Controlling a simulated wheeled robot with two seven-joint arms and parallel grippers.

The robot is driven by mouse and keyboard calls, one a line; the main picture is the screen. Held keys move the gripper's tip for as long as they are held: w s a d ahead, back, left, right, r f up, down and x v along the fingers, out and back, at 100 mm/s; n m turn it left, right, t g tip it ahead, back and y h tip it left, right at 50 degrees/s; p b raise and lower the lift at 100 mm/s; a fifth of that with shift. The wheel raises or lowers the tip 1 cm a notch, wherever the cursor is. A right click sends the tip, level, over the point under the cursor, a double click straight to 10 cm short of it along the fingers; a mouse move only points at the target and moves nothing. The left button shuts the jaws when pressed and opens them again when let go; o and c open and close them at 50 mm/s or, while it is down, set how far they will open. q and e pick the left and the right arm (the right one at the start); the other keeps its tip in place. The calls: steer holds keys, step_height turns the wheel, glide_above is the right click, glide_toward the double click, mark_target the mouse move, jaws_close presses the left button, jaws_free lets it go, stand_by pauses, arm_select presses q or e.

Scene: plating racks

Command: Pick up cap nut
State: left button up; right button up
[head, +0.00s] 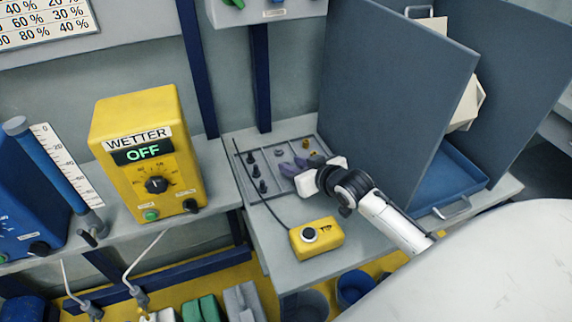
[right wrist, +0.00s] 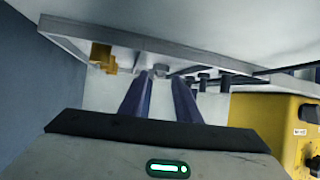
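A small grey nut-like piece (head: 280,152) lies in the shallow grey tray (head: 236,160) on the bench. It also shows in the right wrist view (right wrist: 160,69), beyond the fingertips and roughly in line with the gap. Brass pieces (head: 314,155) are in the tray's right part and show at left in the right wrist view (right wrist: 103,57). I cannot tell for certain which piece is the cap nut. My right gripper (head: 289,168) is over the tray, just in front of the grey piece. Its two fingers (right wrist: 160,90) are apart with nothing between them. My left gripper is out of view.
Several black pieces (head: 256,170) stand in the tray's left part. A yellow box with a black knob (head: 316,238) sits in front of the tray, with a cable. A tall grey panel (head: 390,90) rises at right. The yellow wetter unit (head: 150,150) stands left.

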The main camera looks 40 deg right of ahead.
steer(key=shift+x, duration=1.2)
jaws_close()
step_height(320, 180, up, 10)
steer(key=shift+p, duration=0.3)
steer(key=shift+r, duration=0.1)
